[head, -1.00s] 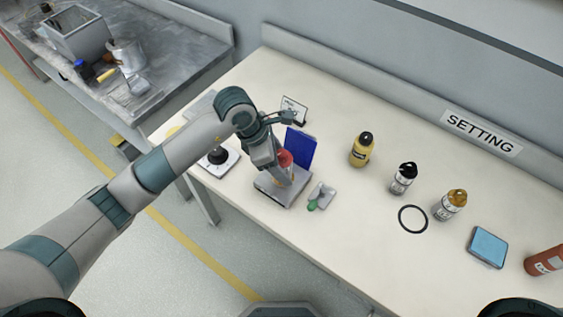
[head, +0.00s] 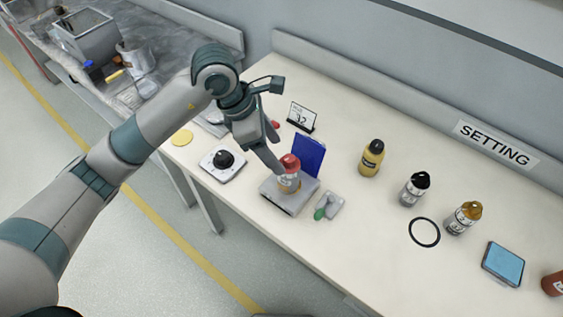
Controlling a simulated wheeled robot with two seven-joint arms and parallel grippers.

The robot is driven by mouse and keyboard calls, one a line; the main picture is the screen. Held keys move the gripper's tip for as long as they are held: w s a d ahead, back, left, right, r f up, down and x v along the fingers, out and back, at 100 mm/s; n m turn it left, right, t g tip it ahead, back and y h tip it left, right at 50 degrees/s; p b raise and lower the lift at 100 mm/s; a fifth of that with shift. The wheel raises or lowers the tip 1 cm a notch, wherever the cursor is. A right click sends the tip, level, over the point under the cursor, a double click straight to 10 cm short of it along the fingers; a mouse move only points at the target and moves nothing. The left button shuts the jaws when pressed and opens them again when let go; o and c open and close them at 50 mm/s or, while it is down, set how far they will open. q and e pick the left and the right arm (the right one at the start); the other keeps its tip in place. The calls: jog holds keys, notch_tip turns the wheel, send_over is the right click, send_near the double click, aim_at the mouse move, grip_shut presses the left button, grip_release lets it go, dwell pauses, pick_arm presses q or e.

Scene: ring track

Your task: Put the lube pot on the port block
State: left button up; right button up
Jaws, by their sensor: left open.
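A small pot with a red lid and an orange, pale-labelled body (head: 289,180), which I take as the lube pot, stands upright on a grey flat block (head: 292,204), which I take as the port block. A blue upright panel (head: 309,156) stands at the block's back edge. My left gripper (head: 270,148) is open, up and to the left of the pot, with one finger pointing down close to the red lid. I cannot tell whether that finger touches it. My right gripper is not in view.
A black-knobbed white device (head: 223,162) lies left of the block, and a green-handled grey tool (head: 328,207) lies right. A small sign (head: 302,117) stands behind. A yellow bottle (head: 372,158), other bottles and a black ring (head: 424,232) are farther right. The front middle is clear.

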pick_arm(q)
jog(key=shift+v, duration=1.3)
dwell(0.5)
